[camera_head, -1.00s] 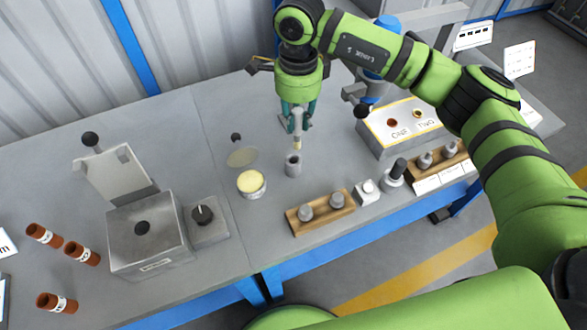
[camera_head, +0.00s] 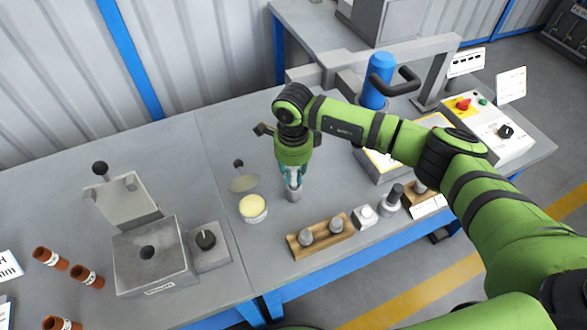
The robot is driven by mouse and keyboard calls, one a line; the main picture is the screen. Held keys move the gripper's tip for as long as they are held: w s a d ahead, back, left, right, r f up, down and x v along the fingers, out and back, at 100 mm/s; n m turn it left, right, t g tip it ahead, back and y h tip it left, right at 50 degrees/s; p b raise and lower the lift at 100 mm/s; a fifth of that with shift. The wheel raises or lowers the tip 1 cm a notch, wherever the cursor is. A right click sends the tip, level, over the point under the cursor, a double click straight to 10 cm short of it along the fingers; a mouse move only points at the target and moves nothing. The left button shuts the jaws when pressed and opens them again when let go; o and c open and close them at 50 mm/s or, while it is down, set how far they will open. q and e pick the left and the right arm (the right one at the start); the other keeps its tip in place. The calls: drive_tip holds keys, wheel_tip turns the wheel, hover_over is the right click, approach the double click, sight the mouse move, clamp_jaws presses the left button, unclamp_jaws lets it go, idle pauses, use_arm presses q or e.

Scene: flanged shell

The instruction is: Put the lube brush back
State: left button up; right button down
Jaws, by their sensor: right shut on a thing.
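My right gripper (camera_head: 292,180) points down over the small grey cylindrical holder (camera_head: 293,194) near the middle of the bench. It is shut on the lube brush, a slim grey tool with a pale tip in the earlier view. The brush is now mostly hidden by the fingers and the holder, and its lower end seems to be inside the holder. I cannot tell how deep it sits. My left gripper is not in view.
An open tin of yellowish grease (camera_head: 253,208) stands just left of the holder, with its round lid (camera_head: 244,183) behind. A wooden rack (camera_head: 320,237) with two grey parts lies in front. A grey box (camera_head: 150,257) stands left.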

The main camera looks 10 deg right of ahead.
drive_tip(key=shift+f, duration=0.1)
drive_tip(key=c, duration=1.1)
unclamp_jaws()
drive_tip(key=shift+r, duration=0.2)
drive_tip(key=shift+w+r, duration=0.1)
drive_tip(key=shift+r, duration=0.15)
wheel_tip(320, 180, up, 11)
drive_tip(key=b, duration=0.3)
drive_tip(key=shift+f+b, duration=0.2)
drive_tip(key=shift+b, duration=0.15)
drive_tip(key=shift+r, duration=0.45)
